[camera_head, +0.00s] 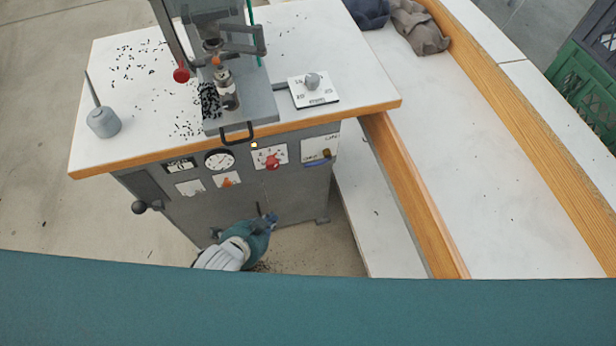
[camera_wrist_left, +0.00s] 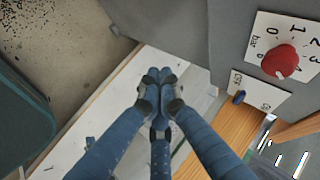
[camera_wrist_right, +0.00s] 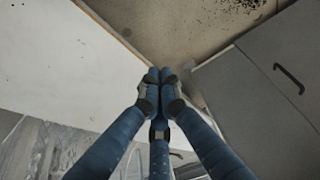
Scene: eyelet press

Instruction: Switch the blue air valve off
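The blue air valve is on a white plate at the upper right of the grey press cabinet's front. In the head view its blue handle (camera_head: 317,163) lies roughly level below a brass-coloured body (camera_head: 326,153). The handle also shows in the left wrist view (camera_wrist_left: 239,97), small, on its plate right of the fingers; the lettering is too small to read surely. My left gripper (camera_head: 266,218) is low before the cabinet, below and left of the valve, apart from it. Its fingers (camera_wrist_left: 156,76) are together and empty. My right gripper's fingers (camera_wrist_right: 158,76) are together and empty; the head view does not show it.
A red knob (camera_head: 272,162) on a numbered plate is left of the valve. A gauge (camera_head: 219,159) and a black-ball lever (camera_head: 139,207) are farther left. The white tabletop (camera_head: 300,40) overhangs the panel. A wood-edged bench (camera_head: 415,200) stands close on the right.

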